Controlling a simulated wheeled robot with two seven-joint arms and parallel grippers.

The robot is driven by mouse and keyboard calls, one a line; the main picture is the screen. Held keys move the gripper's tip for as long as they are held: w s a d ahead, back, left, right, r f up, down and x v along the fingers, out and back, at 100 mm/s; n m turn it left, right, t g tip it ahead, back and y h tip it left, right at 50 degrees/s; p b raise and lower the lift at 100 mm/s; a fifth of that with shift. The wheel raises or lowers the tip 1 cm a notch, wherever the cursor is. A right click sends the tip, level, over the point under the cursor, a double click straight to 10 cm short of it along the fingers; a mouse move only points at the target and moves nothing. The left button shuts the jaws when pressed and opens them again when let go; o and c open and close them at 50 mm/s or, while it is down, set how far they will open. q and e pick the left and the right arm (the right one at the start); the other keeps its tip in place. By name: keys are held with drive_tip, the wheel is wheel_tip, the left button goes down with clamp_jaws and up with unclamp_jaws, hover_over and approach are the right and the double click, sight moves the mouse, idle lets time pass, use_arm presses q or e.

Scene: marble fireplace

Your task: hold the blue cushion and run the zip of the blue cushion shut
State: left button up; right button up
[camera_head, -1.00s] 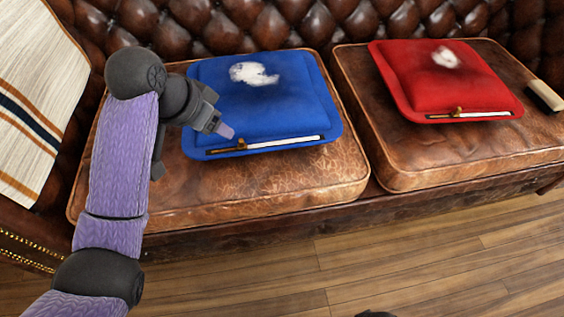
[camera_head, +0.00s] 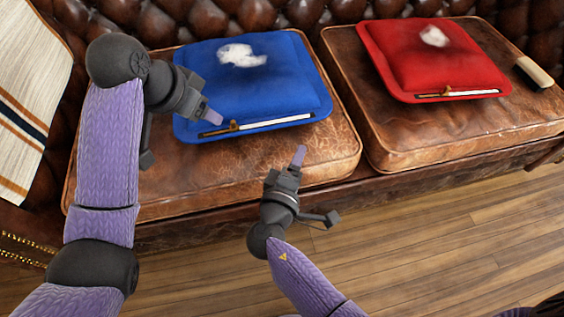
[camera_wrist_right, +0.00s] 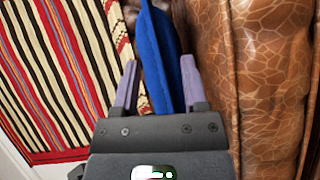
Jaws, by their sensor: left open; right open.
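The blue cushion (camera_head: 280,85) lies on the left leather seat with a white fluffy tuft (camera_head: 242,56) on top. Its zip (camera_head: 270,124) runs along the front edge, showing white inside to the right of a brass pull (camera_head: 235,126) near the left end. My left gripper (camera_head: 214,117) is open over the cushion's front left part, just left of the pull; I cannot tell if it touches. My right gripper (camera_head: 299,155) is open in front of the cushion, below the zip's right end. In the right wrist view, the blue cushion (camera_wrist_right: 160,45) appears beyond and between the open fingers (camera_wrist_right: 160,85).
A red cushion (camera_head: 430,60) with its own zip and white tuft lies on the right seat (camera_head: 400,130). A brush-like block (camera_head: 535,74) lies right of it. A striped cloth (camera_head: 28,90) hangs at left. Wooden floor (camera_head: 430,240) is clear in front.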

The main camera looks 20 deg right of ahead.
sight(293, 125)
drive_tip(key=w+n, duration=0.1)
drive_tip(key=w, duration=0.2)
drive_tip(key=w+d+t, duration=0.1)
drive_tip(key=w, duration=0.1)
drive_tip(key=w+d+n+y, duration=0.1)
drive_tip(key=w, duration=0.2)
drive_tip(key=shift+w+r+n+t, duration=0.2)
drive_tip(key=shift+w+n+t, duration=0.1)
drive_tip(key=shift+t, duration=0.1)
clamp_jaws()
idle(1.0)
